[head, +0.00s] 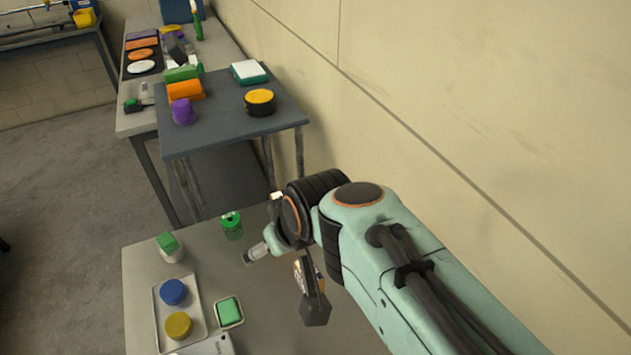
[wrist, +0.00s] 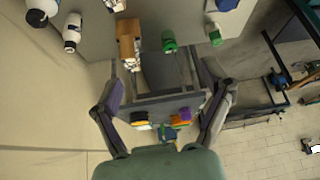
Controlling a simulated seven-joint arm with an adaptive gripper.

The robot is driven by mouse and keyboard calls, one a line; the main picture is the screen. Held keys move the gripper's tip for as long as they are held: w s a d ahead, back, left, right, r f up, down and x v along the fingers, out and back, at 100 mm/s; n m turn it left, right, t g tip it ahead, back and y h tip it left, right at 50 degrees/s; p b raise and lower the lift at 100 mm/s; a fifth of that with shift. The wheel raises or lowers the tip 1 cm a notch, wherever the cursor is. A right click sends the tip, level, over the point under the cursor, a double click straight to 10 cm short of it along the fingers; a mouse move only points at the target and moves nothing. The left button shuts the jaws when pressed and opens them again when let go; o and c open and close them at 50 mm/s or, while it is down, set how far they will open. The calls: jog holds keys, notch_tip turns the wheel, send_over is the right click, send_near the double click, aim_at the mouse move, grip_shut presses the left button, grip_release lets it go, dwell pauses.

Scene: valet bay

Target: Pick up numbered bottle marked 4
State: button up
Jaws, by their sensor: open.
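My gripper (wrist: 156,78) is open, its two fingers wide apart with nothing held between them in the wrist view. In the head view my arm hides most of it. No number 4 can be read in either view. Two white bottles with dark bands, one near the corner (wrist: 40,10) and one beside it (wrist: 72,32), stand at the upper left of the wrist view, outside the fingers. A green-topped container (wrist: 169,42) lies beyond the fingertips; a green-topped container also shows in the head view (head: 231,224). I cannot tell which item is marked 4.
The near grey table (head: 142,285) holds a white tray (head: 195,325) with a blue lid (head: 173,291) and yellow lid (head: 179,325), plus a green block (head: 229,311). A brown box (wrist: 128,42) is near the left finger. A dark table (head: 225,130) stands behind; a wall (head: 450,110) is right.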

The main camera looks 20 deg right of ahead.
jog(key=w+d+f+m+t+h, duration=0.1)
jog(key=w+d+f, duration=0.2)
jog(key=w+d, duration=0.4)
jog(key=w+d+f+m+t+h, duration=0.1)
jog(key=w+d+f+m, duration=0.15)
jog(key=w+d, duration=0.45)
jog(key=d+f+g, duration=0.1)
jog(key=d+f, duration=0.1)
jog(key=f, duration=0.5)
jog(key=w+d+f+m+g, duration=0.1)
jog(key=d+f, duration=0.2)
jog(key=f, duration=0.4)
jog(key=d+f+g, duration=0.1)
jog(key=d+f, duration=0.1)
jog(key=f, duration=0.5)
jog(key=shift+w+d+f+m+g, duration=0.25)
jog(key=shift+w+f+g, duration=0.05)
jog(key=shift+f, duration=0.1)
jog(key=c, duration=1.3)
